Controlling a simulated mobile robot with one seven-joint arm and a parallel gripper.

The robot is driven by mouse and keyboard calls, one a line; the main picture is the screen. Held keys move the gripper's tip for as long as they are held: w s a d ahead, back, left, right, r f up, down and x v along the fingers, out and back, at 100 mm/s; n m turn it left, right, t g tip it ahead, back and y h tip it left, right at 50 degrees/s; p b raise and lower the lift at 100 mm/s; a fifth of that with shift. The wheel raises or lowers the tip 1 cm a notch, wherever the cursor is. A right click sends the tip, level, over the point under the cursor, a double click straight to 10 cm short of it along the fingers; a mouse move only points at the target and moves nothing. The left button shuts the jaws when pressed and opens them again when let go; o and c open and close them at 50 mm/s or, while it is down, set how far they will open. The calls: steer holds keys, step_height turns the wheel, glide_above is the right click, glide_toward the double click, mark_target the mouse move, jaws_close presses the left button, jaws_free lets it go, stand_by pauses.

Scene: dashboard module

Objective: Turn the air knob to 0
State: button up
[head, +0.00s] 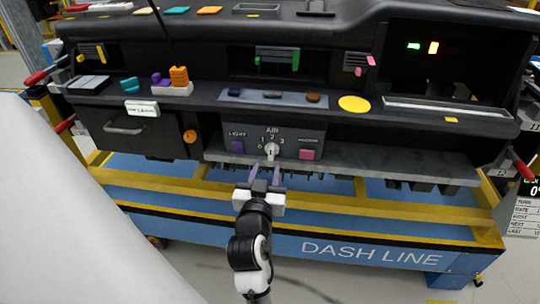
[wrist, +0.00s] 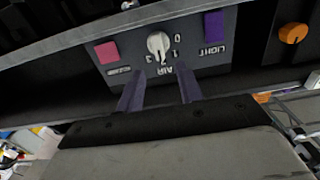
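The air knob (head: 271,150) is a small white dial on the dark control panel (head: 315,136), under the word AIR and small printed numbers. It also shows in the wrist view (wrist: 158,42), where the panel appears upside down and the 0 is to the knob's upper right. Its grip stands near upright in the head view, roughly toward the 2, but the exact setting is hard to read. My gripper (head: 266,171) is in front of and slightly below the knob. In the wrist view my gripper (wrist: 159,84) has its two purple fingers apart, empty and not touching the knob.
A purple LIGHT button (head: 237,146) is left of the knob and a pink button (head: 307,154) right of it. A grey ledge (head: 340,166) runs below the panel. An orange knob (head: 190,136) is on the glovebox to the left. The shelf above holds several small parts.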

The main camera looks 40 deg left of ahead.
mark_target(270, 152)
steer(key=p+x, duration=0.1)
steer(key=x, duration=0.5)
steer(key=shift+w+a, duration=0.15)
steer(key=shift+w, duration=0.1)
jaws_close()
